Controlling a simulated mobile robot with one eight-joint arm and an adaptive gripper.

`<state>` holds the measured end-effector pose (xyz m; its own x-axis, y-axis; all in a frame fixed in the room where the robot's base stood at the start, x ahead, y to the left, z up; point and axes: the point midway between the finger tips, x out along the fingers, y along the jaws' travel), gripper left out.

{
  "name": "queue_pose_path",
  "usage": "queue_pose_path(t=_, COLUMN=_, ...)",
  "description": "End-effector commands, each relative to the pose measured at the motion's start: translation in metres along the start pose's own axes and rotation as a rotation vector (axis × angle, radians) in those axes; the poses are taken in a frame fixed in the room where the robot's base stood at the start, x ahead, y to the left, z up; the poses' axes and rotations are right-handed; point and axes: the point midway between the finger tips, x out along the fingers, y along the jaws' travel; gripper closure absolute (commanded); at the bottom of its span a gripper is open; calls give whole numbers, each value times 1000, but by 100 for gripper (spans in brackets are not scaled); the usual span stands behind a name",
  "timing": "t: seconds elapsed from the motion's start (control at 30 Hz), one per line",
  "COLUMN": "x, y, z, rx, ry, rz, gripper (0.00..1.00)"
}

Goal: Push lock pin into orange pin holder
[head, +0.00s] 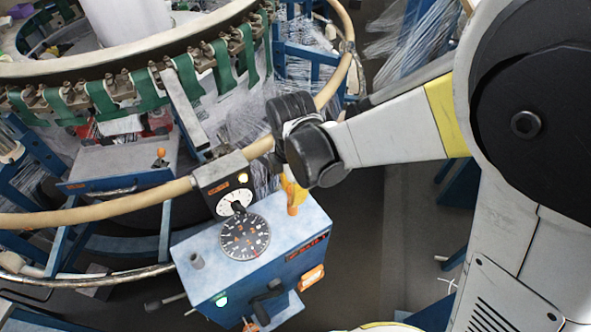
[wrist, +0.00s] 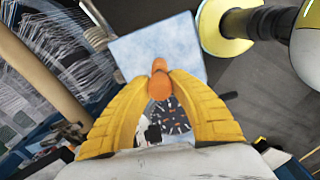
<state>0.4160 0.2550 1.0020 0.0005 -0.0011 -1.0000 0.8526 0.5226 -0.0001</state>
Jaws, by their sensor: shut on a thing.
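My gripper (wrist: 160,82) reaches down over the top of a blue control box (head: 203,262). Its yellow fingers are shut on an orange lock pin (wrist: 160,88), which shows between the fingertips in the wrist view. In the head view the orange piece (head: 292,207) stands near the box's right rear edge, below the yellow fingers (head: 288,187). I cannot make out a separate orange pin holder from the pin; fingers and pin cover that spot. How deep the pin sits is hidden.
A dial (head: 245,237) and a gauge box (head: 222,185) with a lit lamp stand left of my gripper. The curved tan rail (head: 105,212) of the loom passes behind. An orange-topped knob (head: 160,153) stands on a panel at left. The floor right of the box is open.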

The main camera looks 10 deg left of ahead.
Motion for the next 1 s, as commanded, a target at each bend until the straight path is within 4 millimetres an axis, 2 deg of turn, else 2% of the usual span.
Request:
queue_pose_path(t=0.27, x=16, y=0, z=0, rx=0, ry=0, rz=0, gripper=100)
queue_pose_path(t=0.3, x=15, y=0, z=0, rx=0, ry=0, rz=0, gripper=71)
queue_pose_path(t=0.37, x=14, y=0, z=0, rx=0, ry=0, rz=0, gripper=53)
queue_pose_path(t=0.67, x=13, y=0, z=0, rx=0, ry=0, rz=0, gripper=53)
queue_pose_path(t=0.77, x=7, y=0, z=0, rx=0, ry=0, rz=0, gripper=53)
queue_pose_path(t=0.87, x=-8, y=0, z=0, rx=0, ry=0, rz=0, gripper=53)
queue_pose_path(t=1.0, x=-40, y=-1, z=0, rx=0, ry=0, rz=0, gripper=53)
